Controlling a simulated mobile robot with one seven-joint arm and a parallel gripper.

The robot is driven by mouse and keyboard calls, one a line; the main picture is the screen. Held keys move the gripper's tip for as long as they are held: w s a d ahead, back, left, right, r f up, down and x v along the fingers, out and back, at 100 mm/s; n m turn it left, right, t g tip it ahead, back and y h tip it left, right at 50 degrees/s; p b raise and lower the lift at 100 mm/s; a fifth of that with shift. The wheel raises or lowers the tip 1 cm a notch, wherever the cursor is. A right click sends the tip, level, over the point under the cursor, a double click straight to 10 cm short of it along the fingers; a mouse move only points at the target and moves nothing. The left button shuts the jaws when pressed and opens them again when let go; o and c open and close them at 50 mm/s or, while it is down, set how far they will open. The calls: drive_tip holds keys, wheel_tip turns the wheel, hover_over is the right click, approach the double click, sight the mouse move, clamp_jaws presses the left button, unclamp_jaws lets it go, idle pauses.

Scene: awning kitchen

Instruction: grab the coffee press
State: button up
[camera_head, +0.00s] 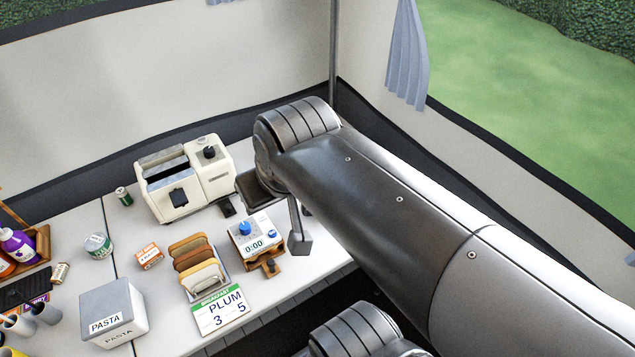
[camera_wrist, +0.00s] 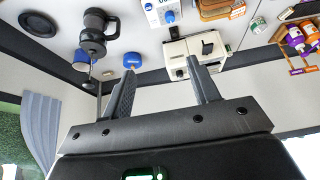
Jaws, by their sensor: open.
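The coffee press (camera_wrist: 93,32), a dark jug with a black handle, stands on the white counter in the upper left of the wrist view. In the head view it cannot be made out; my arm covers that part of the counter. My gripper (camera_wrist: 160,68) is open and empty, its two fingers spread apart in the wrist view. The press lies to the left of both fingers there, apart from them. In the head view my gripper (camera_head: 264,226) hangs over the counter by the toaster and the timer, partly hidden by my arm.
A blue-topped item (camera_wrist: 132,61) and a blue cup (camera_wrist: 82,57) are close to the press. A black round dish (camera_wrist: 38,24) lies left of it. A cream toaster (camera_head: 184,180), a timer (camera_head: 254,238), a toast rack (camera_head: 197,266) and a pasta box (camera_head: 113,311) occupy the counter.

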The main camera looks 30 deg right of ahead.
drive_tip(key=shift+c, duration=1.1)
drive_tip(key=w+d+f+n+g+h, duration=0.4)
drive_tip(key=w+f+n, duration=0.4)
drive_tip(key=f, duration=0.3)
drive_tip(key=w+d+f+n+g+h, duration=0.3)
drive_tip(key=w+d+f+n+h, duration=0.15)
drive_tip(key=w+f+n, duration=0.5)
drive_tip(key=shift+m, duration=0.65)
drive_tip(key=shift+a+f+x, duration=0.15)
drive_tip(key=shift+a+x, duration=0.05)
drive_tip(key=shift+x, duration=1.8)
drive_tip(key=shift+a+f+x, duration=0.2)
drive_tip(key=shift+x, duration=1.85)
drive_tip(key=shift+a+f+x, duration=0.15)
drive_tip(key=shift+a+x, duration=0.05)
drive_tip(key=shift+x, duration=1.8)
drive_tip(key=shift+s, duration=0.2)
